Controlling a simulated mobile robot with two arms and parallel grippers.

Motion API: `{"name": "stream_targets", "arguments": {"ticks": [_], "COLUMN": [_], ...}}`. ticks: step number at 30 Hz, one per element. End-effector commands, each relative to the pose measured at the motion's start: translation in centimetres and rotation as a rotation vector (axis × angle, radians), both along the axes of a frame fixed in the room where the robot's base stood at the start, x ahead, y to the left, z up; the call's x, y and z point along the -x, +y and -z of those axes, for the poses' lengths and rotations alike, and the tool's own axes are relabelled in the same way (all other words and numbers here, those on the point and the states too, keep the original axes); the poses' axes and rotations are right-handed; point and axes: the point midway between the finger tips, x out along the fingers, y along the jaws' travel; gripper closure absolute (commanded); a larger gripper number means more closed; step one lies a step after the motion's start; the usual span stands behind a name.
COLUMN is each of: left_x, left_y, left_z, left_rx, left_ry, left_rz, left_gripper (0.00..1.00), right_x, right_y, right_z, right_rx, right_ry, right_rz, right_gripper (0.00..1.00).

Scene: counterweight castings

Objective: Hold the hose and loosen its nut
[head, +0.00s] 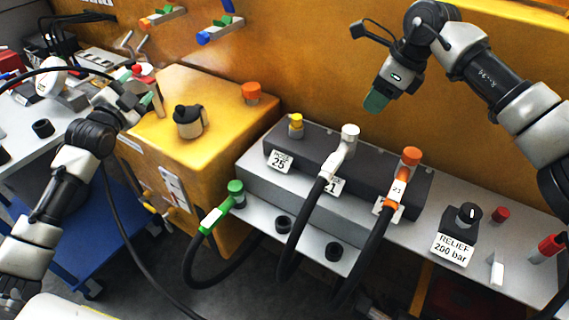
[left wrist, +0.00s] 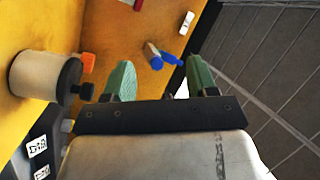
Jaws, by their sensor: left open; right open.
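A dark manifold block (head: 330,165) sits on a grey shelf in the head view. A black hose with a white fitting (head: 349,135) and one with an orange fitting (head: 411,157) join its front. A third hose with a green fitting (head: 236,190) hangs at the block's left end; I cannot tell whether it is attached. A yellow cap (head: 296,122) stands on the block. My left gripper (head: 143,97) is open and empty over the yellow housing's left side, away from the hoses; its green fingers (left wrist: 160,80) stand apart in the left wrist view. My right gripper (head: 376,101) is open above the block.
The yellow housing (head: 200,90) carries a dark-capped canister (head: 188,122) and an orange knob (head: 251,92). A relief knob (head: 465,216) and red parts stand on the shelf's right. A grey table and blue cart (head: 75,225) are at left.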

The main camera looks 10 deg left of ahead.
Motion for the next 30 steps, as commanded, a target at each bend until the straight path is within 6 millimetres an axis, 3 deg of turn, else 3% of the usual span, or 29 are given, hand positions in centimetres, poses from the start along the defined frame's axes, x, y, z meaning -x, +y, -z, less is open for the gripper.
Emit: {"name": "stream_targets", "arguments": {"ticks": [1,5,12,18,24,30], "left_x": [-0.9,-2.1,-1.0,2.7,6.7,8.9], "left_y": [-2.6,-10.1,-23.3,-31.6,-36.1,-37.6], "left_z": [-2.0,-3.2,-1.5,1.5,4.6,6.3], "left_rx": [-0.06,-0.244,-0.577,-0.845,-1.042,-1.131], "left_ry": [-0.006,0.016,0.016,-0.01,-0.044,-0.063], "left_rz": [0.048,0.205,0.518,0.773,0.972,1.069], "left_gripper": [0.42,0.42,0.42,0.42,0.42,0.42], "right_x": [0.0,0.0,0.0,0.0,0.0,0.0], "right_y": [0.0,0.0,0.0,0.0,0.0,0.0], "right_z": [0.0,0.0,0.0,0.0,0.0,0.0], "right_rx": [0.0,0.0,0.0,0.0,0.0,0.0], "right_ry": [0.0,0.0,0.0,0.0,0.0,0.0], "right_rz": [0.0,0.0,0.0,0.0,0.0,0.0], "right_gripper": [0.57,0.57,0.57,0.57,0.57,0.57]}}
